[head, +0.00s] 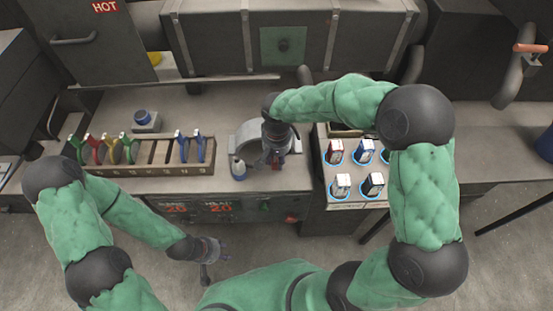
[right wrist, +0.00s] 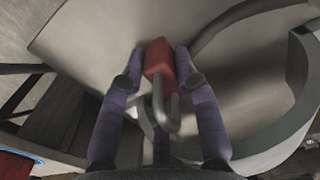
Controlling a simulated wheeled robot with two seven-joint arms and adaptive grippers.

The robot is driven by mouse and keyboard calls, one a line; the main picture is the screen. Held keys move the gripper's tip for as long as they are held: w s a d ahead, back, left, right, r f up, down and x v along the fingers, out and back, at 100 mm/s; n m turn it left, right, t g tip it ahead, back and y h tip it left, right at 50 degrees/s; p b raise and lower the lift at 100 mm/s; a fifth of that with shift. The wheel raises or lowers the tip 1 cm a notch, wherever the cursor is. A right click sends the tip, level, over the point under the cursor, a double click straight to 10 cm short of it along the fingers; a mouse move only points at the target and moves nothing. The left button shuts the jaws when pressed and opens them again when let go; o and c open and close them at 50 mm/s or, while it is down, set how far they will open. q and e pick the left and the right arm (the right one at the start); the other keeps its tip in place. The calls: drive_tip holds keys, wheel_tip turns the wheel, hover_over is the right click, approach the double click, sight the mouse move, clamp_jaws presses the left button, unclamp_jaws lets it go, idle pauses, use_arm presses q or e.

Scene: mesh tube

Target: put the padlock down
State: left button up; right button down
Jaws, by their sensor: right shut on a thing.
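The red padlock (right wrist: 159,58) with a grey metal shackle (right wrist: 165,112) shows in the right wrist view, between the two purple fingers of my right gripper (right wrist: 160,68). The gripper is shut on its red body, and the shackle points toward the camera. In the head view my right gripper (head: 274,158) is over the front part of the bench, at a grey curved holder (head: 246,130); I cannot make out the padlock there. My left gripper (head: 212,250) hangs low in front of the bench, away from the padlock; its finger opening is unclear.
A rack (head: 150,170) with coloured handles stands left on the bench (head: 205,100). A light panel (head: 345,200) with several blue-ringed items is to the right. A dark duct (head: 285,40) runs behind.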

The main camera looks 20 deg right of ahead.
drive_tip(key=shift+f, duration=0.15)
drive_tip(key=c, duration=1.2)
unclamp_jaws()
